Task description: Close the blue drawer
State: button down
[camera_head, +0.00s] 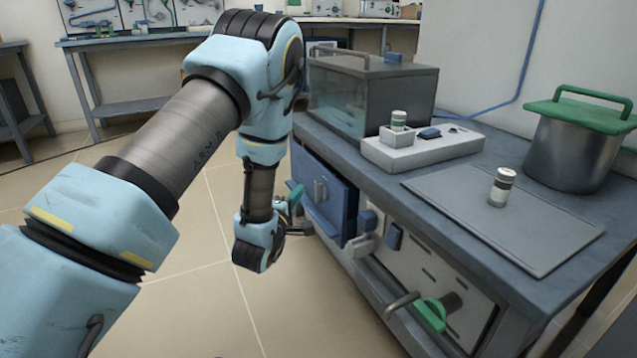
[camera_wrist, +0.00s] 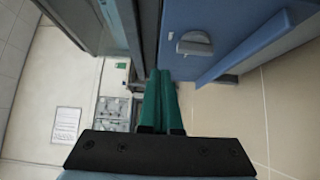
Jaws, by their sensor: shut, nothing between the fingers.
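The blue drawer (camera_head: 336,204) is in the front of the grey-blue bench, under its top. It stands out from the bench front, partly open; how far is hard to tell. It has a pale grey handle (camera_head: 320,191). In the wrist view the blue drawer (camera_wrist: 222,18) fills the upper right, with its handle (camera_wrist: 195,43) in sight. My gripper (camera_head: 296,195) is close beside the drawer's left part, partly hidden by my wrist. In the wrist view its green fingers (camera_wrist: 160,74) are together and empty, just beside the blue panel; contact cannot be told.
The bench top (camera_head: 360,160) bears a glass-fronted box (camera_head: 370,92), a white device (camera_head: 420,150), a grey mat (camera_head: 480,225) with a small jar (camera_head: 501,187), and a green-lidded pot (camera_head: 572,150). A green handle (camera_head: 432,313) juts from the lower front. The floor at left is clear.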

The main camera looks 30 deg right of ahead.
aim_at(332, 179)
jog(key=w+d+b, duration=0.1)
jog(key=d, duration=0.1)
jog(key=w+d+b, duration=0.1)
jog(key=d, duration=0.2)
jog(key=w+d+b, duration=0.1)
jog(key=d, duration=0.2)
jog(key=shift+w+f+b, duration=0.1)
jog(key=shift+w+b, duration=0.15)
jog(key=shift+b, duration=0.1)
jog(key=shift+d, duration=0.5)
jog(key=d, duration=0.4)
jog(key=shift+s+d, duration=0.1)
jog(key=shift+s, duration=0.2)
jog(key=shift+s+d+r, duration=0.1)
jog(key=shift+d+r, duration=0.1)
jog(key=shift+d, duration=0.1)
